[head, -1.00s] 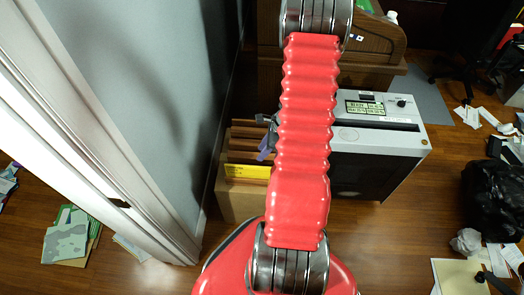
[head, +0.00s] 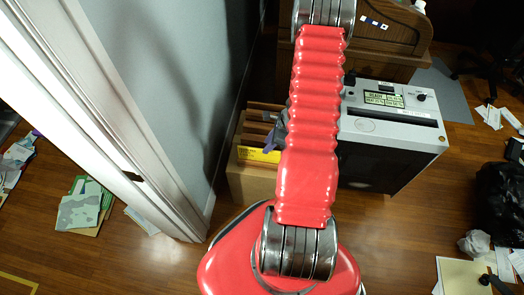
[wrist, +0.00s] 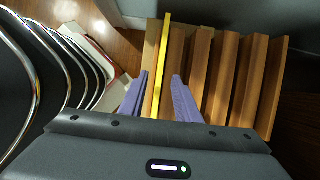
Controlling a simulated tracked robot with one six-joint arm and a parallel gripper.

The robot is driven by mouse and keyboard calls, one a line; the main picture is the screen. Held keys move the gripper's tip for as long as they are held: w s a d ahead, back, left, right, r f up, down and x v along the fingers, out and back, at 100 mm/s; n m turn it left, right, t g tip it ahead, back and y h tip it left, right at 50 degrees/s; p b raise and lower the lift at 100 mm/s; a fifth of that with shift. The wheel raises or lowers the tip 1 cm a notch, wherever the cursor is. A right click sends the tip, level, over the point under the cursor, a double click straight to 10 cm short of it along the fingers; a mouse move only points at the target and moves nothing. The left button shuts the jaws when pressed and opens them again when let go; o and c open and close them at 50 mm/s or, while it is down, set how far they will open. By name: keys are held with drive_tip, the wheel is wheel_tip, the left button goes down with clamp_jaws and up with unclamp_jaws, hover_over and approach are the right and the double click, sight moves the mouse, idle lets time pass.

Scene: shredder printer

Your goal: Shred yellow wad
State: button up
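A thin yellow sheet or wad (head: 258,155) stands upright at the near side of a cardboard box (head: 250,186). In the wrist view its long yellow edge (wrist: 158,75) runs between my gripper's purple fingers. My gripper (wrist: 158,98) is open, with a clear gap between the fingers. In the head view only a purple part of the gripper (head: 272,138) shows, partly hidden by my red arm. Whether the fingers touch the yellow wad, I cannot tell. The white shredder-like machine (head: 390,120) has a dark slot and a lit green display.
Several brown upright dividers or folders (wrist: 228,75) stand beside the yellow wad. A grey wall and white door frame (head: 110,110) are close on the left. A wooden desk (head: 385,30) is behind the machine. Papers (head: 85,205) and a black bag (head: 500,200) lie on the floor.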

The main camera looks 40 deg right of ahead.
drive_tip(key=x, duration=0.6)
drive_tip(key=shift+w, duration=0.1)
clamp_jaws()
idle(0.4)
drive_tip(key=shift+r, duration=1)
wheel_tip(320, 180, up, 11)
drive_tip(key=shift+f, duration=0.2)
idle(1.1)
idle(0.5)
